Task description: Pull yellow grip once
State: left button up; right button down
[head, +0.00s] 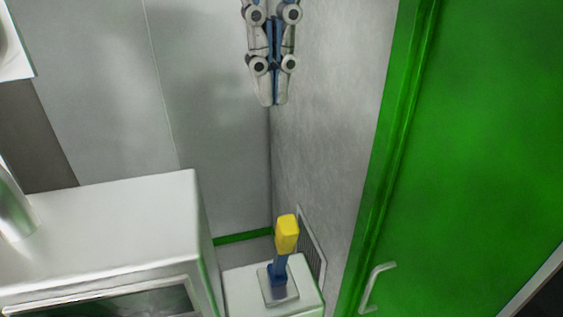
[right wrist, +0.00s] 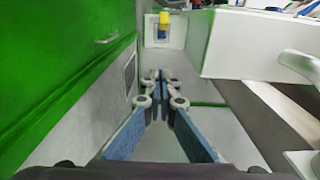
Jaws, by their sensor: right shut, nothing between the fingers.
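The yellow grip (head: 287,234) tops a blue lever (head: 279,268) that rises from a plate on a white box (head: 239,292) at the lower middle of the head view. The lever stands near upright. The yellow grip also shows in the right wrist view (right wrist: 164,18), near the top and beyond the fingertips. My right gripper (head: 270,101) comes in from the top of the head view. Its fingers are together with nothing between them, and it is well apart from the grip. It also shows in the right wrist view (right wrist: 160,76). My left gripper is not in view.
A green door (head: 480,130) with a metal handle (head: 374,287) is at the right. A white cabinet (head: 110,225) stands left of the lever box. A grey wall with a vent (head: 311,245) is close on the box's right. The space above the grip is free.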

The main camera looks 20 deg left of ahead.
send_over(281, 255)
jog(key=w, duration=0.3)
jog(key=f, duration=1.1)
jog(key=shift+s+a, duration=0.2)
jog(key=shift+a, duration=0.15)
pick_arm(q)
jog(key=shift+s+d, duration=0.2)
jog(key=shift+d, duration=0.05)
pick_arm(e)
jog(key=shift+a, duration=0.1)
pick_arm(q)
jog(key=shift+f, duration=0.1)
pick_arm(e)
jog(key=shift+f, duration=0.1)
